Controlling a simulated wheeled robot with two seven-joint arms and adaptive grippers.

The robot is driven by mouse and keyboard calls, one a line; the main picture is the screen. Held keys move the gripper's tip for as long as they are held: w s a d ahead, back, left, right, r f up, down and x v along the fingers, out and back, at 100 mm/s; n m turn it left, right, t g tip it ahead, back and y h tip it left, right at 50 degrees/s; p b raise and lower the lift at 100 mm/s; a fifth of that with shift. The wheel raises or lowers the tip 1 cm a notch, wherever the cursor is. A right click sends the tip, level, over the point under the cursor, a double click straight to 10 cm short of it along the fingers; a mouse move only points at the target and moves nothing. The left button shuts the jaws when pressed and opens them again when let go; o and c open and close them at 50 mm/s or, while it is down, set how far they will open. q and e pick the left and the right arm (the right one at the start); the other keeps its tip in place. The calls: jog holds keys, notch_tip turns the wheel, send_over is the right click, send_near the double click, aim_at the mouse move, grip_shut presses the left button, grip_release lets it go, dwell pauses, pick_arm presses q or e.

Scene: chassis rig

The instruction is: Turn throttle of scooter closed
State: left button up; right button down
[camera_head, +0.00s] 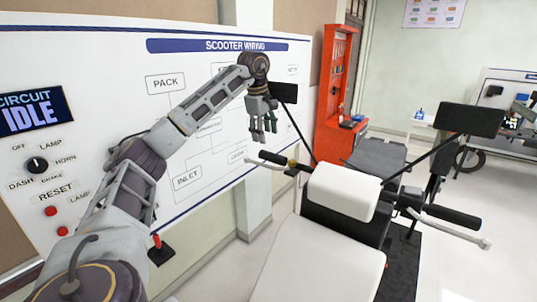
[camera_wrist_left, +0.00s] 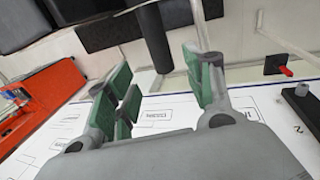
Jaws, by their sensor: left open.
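The scooter (camera_head: 325,250) has a cream seat and a handlebar with two black grips. The left-hand grip (camera_head: 272,158) has a yellow part at its inner end and a pale lever below it. The right-hand grip (camera_head: 452,216) is at the right. Nothing marks which one is the throttle. My left gripper (camera_head: 264,136) points down, open and empty, just above the left-hand grip. In the left wrist view its green-padded fingers (camera_wrist_left: 163,88) are spread, with a black cylinder, apparently that grip (camera_wrist_left: 155,38), beyond the gap. No contact is clear. My right gripper is out of view.
The white wiring board (camera_head: 110,85) with an IDLE display (camera_head: 30,112) stands behind my left arm. Black mirrors (camera_head: 283,92) (camera_head: 470,120) rise on stalks above the handlebar. A red tool cabinet (camera_head: 335,90) is behind.

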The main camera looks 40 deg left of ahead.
aim_at(268, 153)
pick_arm(q)
jog(key=p+x, duration=0.1)
jog(key=x, duration=0.8)
jog(key=shift+w+f, duration=0.15)
jog(key=shift+f, duration=0.2)
jog(key=c, duration=1)
